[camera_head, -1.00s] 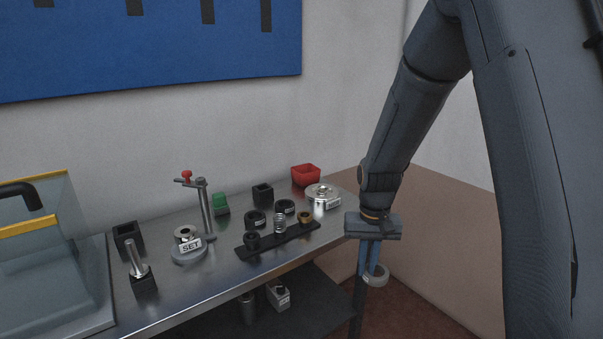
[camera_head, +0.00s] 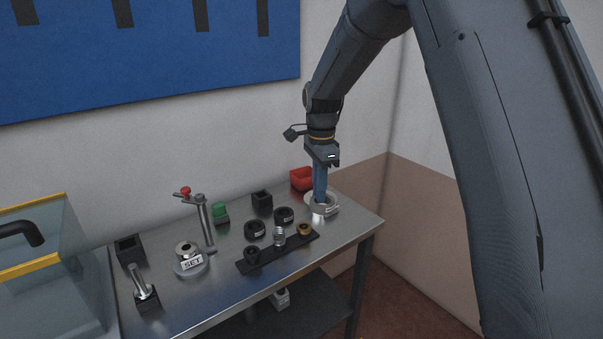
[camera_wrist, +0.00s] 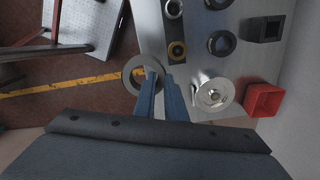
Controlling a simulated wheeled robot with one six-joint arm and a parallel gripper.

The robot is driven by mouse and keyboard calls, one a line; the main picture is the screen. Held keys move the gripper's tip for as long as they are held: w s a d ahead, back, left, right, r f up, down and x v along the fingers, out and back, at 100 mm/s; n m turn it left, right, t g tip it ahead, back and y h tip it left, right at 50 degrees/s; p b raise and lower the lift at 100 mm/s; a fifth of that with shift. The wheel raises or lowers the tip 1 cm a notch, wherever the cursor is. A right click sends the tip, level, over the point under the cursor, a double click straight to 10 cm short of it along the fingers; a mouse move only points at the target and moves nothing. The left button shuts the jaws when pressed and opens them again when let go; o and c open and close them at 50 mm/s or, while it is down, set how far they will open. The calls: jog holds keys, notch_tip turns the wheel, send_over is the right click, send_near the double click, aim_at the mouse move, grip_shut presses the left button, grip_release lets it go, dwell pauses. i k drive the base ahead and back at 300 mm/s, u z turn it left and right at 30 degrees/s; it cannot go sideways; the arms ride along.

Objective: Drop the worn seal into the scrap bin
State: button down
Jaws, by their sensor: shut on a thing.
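My gripper (camera_wrist: 161,78) is shut on the rim of a grey ring, the worn seal (camera_wrist: 132,73), in the wrist view. One finger passes into the ring's hole. In the head view my gripper (camera_head: 319,200) points down in front of the silver disc at the bench's far right end. There the ring overlaps the disc, and I cannot tell their outlines apart. The red square bin (camera_head: 299,180) stands on the bench just behind my fingers, partly hidden by them. It also shows in the wrist view (camera_wrist: 263,100), right of the ring and apart from it.
The silver labelled disc (camera_wrist: 213,95) lies between ring and bin. A black strip (camera_head: 270,256) with small parts, black rings (camera_head: 284,214), a black square cup (camera_head: 262,200) and a SET-labelled fixture (camera_head: 190,262) with a post occupy the bench. The bench's right corner (camera_head: 365,222) is clear.

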aim_at(302, 188)
jog(key=i, duration=1.25)
